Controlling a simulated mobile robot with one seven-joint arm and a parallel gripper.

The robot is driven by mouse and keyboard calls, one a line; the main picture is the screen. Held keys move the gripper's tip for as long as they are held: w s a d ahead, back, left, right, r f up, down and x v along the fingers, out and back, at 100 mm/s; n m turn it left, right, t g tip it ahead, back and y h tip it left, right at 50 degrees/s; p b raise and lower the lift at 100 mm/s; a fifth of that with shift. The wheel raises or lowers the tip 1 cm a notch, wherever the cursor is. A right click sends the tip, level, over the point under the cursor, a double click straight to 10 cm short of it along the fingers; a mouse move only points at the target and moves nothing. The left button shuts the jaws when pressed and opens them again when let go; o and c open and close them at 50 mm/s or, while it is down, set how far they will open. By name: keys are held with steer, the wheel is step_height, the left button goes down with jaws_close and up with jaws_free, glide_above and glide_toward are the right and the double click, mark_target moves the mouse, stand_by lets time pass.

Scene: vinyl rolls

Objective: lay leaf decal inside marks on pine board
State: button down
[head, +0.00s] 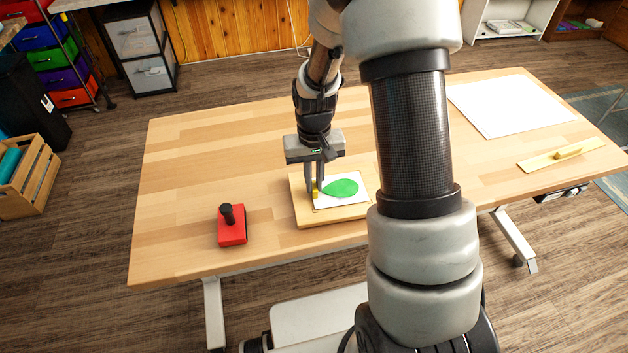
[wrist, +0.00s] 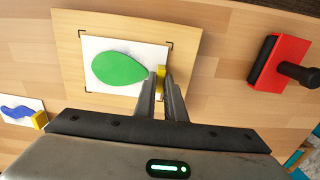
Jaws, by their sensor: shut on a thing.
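The leaf decal is a white sheet with a green leaf (head: 341,188); the leaf also shows in the wrist view (wrist: 118,67). It lies over the pine board (head: 335,217), whose bare wood shows in the wrist view (wrist: 188,45). Dark corner marks (wrist: 170,33) show close around the sheet's corners; the corner near my fingers is hidden. My gripper (head: 316,191) points down at the sheet's edge. In the wrist view its fingers (wrist: 164,82) are shut on the decal's yellow tab (wrist: 161,74). I cannot tell whether the sheet touches the board everywhere.
A red block with a black handle (head: 232,226) stands left of the board; it is also in the wrist view (wrist: 280,63). A white sheet (head: 510,105) and yellow strip (head: 562,155) lie at right.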

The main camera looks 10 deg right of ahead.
steer(key=shift+f, duration=0.15)
steer(key=c, duration=0.5)
jaws_free()
steer(key=shift+c, duration=0.2)
stand_by(0.4)
step_height(320, 180, up, 9)
steer(key=p, duration=0.6)
stand_by(0.7)
stand_by(0.3)
